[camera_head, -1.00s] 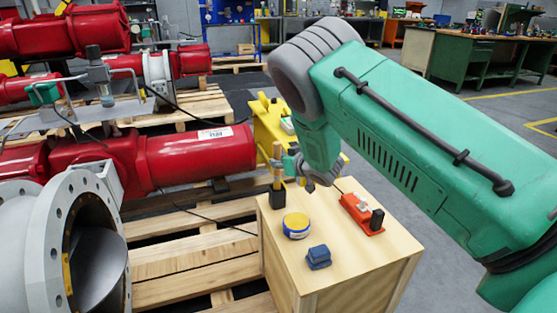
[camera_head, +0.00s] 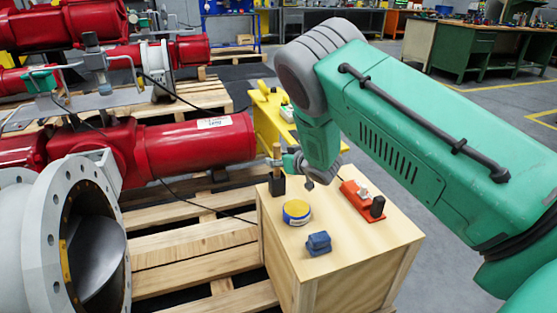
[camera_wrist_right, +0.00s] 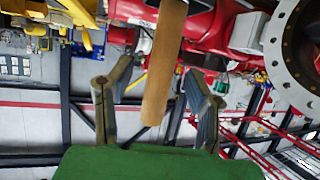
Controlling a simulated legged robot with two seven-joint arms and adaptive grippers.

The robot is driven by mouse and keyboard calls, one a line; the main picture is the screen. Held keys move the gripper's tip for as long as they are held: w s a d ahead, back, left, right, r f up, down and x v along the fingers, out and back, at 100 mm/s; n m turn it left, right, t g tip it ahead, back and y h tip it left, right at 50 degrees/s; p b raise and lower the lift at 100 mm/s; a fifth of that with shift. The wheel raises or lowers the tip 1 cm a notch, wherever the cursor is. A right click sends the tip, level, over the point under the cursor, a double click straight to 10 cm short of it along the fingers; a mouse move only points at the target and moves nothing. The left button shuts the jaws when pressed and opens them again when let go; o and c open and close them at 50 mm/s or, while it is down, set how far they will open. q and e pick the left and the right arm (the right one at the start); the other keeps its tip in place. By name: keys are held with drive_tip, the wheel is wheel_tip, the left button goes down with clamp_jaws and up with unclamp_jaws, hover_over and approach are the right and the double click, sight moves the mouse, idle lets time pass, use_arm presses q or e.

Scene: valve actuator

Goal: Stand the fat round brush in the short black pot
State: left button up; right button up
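The fat round brush shows as a thick wooden handle (camera_head: 276,152) standing roughly upright above the short black pot (camera_head: 278,186), at the back left corner of the wooden box. Its lower end appears inside the pot; bristles are not visible. In the right wrist view the handle (camera_wrist_right: 165,65) runs between the two fingers, with gaps on both sides. My right gripper (camera_wrist_right: 158,105) is open around the handle, apparently not touching it. In the head view, this gripper (camera_head: 286,161) is small, beside the handle and partly hidden by my arm. My left gripper is not in view.
On the wooden box top (camera_head: 345,255) are a round blue-and-yellow tin (camera_head: 297,212), a small blue block (camera_head: 318,243) and an orange tool (camera_head: 360,202) with a black knob. A grey flanged valve (camera_head: 45,245) and red actuators (camera_head: 190,147) stand to the left.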

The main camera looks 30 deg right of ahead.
drive_tip(key=v, duration=1.1)
drive_tip(key=shift+s, duration=0.4)
drive_tip(key=shift+d+r, duration=0.1)
drive_tip(key=shift+r, duration=0.05)
drive_tip(key=shift+s, duration=0.1)
idle(0.4)
